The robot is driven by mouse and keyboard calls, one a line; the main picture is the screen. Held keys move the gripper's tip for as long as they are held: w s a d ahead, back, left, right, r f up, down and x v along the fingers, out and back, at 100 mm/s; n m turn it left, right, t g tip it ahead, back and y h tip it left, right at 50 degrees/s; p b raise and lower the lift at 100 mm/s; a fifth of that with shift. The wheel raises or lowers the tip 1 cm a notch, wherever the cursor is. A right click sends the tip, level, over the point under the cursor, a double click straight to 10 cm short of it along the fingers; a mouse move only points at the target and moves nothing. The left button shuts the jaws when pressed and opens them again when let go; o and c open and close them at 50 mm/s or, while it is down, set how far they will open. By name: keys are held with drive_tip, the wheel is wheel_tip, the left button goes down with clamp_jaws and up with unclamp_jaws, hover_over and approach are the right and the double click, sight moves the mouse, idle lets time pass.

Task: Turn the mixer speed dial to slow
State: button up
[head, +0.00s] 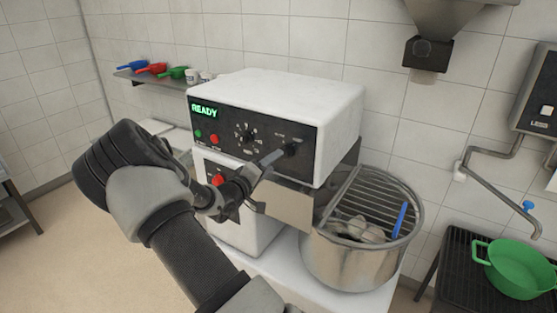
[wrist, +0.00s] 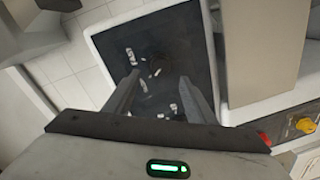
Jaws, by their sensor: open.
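The white mixer (head: 290,90) has a dark control panel with a lit READY display (head: 204,110). A black knob (head: 292,150) on the panel's right side, with small labels above it, looks like the speed dial. Another black knob (head: 247,134) ringed with white marks sits to its left. My gripper (head: 277,156) is at the right knob, its fingers pointing at the panel. In the wrist view my gripper (wrist: 159,77) is open, with the dark panel (wrist: 155,45) beyond it. The knob between the fingers is too dark to make out clearly, and contact cannot be told.
Green (head: 198,133) and red (head: 214,139) buttons sit at the panel's left. A steel bowl (head: 345,262) under a wire guard (head: 372,195) stands at the right. A wall shelf (head: 150,79) holds coloured scoops.

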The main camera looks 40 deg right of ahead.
drive_tip(key=v, duration=1.1)
drive_tip(key=shift+b, duration=0.3)
drive_tip(key=shift+a, duration=0.1)
drive_tip(key=w+a+r+m+t+y, duration=0.1)
drive_tip(key=w+a+r+t+y, duration=0.2)
drive_tip(key=a+y, duration=0.7)
drive_tip(key=s+a+r+y, duration=0.5)
drive_tip(key=a+r+y, duration=0.15)
drive_tip(key=a, duration=0.35)
drive_tip(key=s+a+r+n+g+y, duration=0.1)
drive_tip(key=s+a+r, duration=0.1)
drive_tip(key=s, duration=0.5)
drive_tip(key=s+a+r+n+g+y, duration=0.1)
drive_tip(key=s+a+r+g, duration=0.15)
drive_tip(key=s, duration=0.45)
drive_tip(key=s+d+h, duration=0.2)
drive_tip(key=s+d, duration=0.1)
drive_tip(key=s, duration=0.8)
drive_tip(key=shift+s+d+f+m+g+h, duration=0.25)
drive_tip(key=shift+d+m+g+h, duration=0.1)
drive_tip(key=shift+d+g, duration=0.1)
